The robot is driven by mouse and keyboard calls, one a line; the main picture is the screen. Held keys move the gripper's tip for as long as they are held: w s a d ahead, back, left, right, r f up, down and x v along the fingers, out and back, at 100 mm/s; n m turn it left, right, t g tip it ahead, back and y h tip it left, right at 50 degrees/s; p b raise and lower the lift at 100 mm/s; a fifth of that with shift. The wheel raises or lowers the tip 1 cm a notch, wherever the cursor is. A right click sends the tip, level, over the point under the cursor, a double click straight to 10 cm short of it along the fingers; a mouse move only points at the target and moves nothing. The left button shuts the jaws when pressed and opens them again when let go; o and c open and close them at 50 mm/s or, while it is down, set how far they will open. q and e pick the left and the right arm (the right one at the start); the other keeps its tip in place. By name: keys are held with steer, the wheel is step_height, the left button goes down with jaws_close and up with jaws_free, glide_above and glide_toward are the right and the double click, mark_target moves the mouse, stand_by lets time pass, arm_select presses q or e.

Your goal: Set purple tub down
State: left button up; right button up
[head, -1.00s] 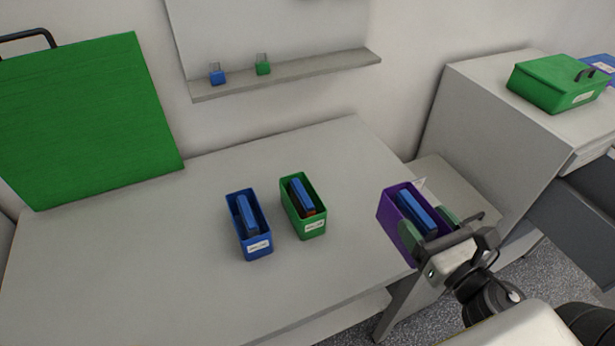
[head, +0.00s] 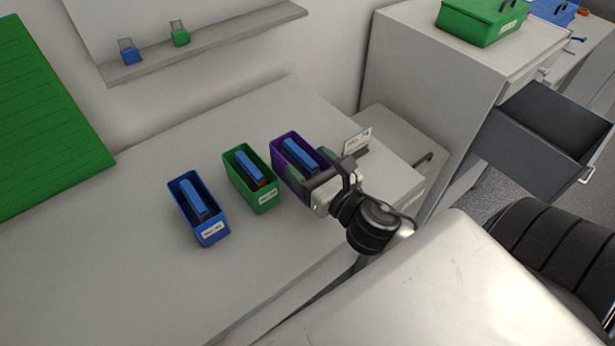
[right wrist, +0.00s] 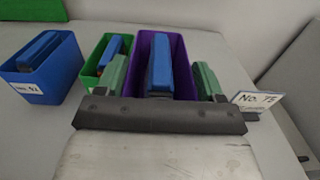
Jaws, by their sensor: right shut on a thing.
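The purple tub (head: 283,143) with a blue block (head: 301,154) in it is at the right end of a row of tubs over the table. It also shows in the right wrist view (right wrist: 178,50). My right gripper (head: 316,168) is shut on the purple tub, with its green fingers (right wrist: 160,78) at the tub's near end. The tub looks upright and at about the table's level; whether its base touches the table is hidden. A card reading "No. 75" (right wrist: 258,101) stands to its right. My left gripper is not in view.
The green tub (head: 264,197) stands close to the left of the purple one, and the blue tub (head: 210,231) is further left. The table (head: 110,270) is clear at the left and front. A grey cabinet (head: 425,75) with an open drawer (head: 545,125) stands at the right.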

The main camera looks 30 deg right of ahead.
steer(key=shift+w+a+f, duration=0.1)
steer(key=shift+w+a, duration=0.05)
steer(key=shift+w, duration=0.05)
steer(key=shift+f+b, duration=0.55)
steer(key=shift+f, duration=1.4)
steer(key=shift+f, duration=0.2)
steer(key=o, duration=1.1)
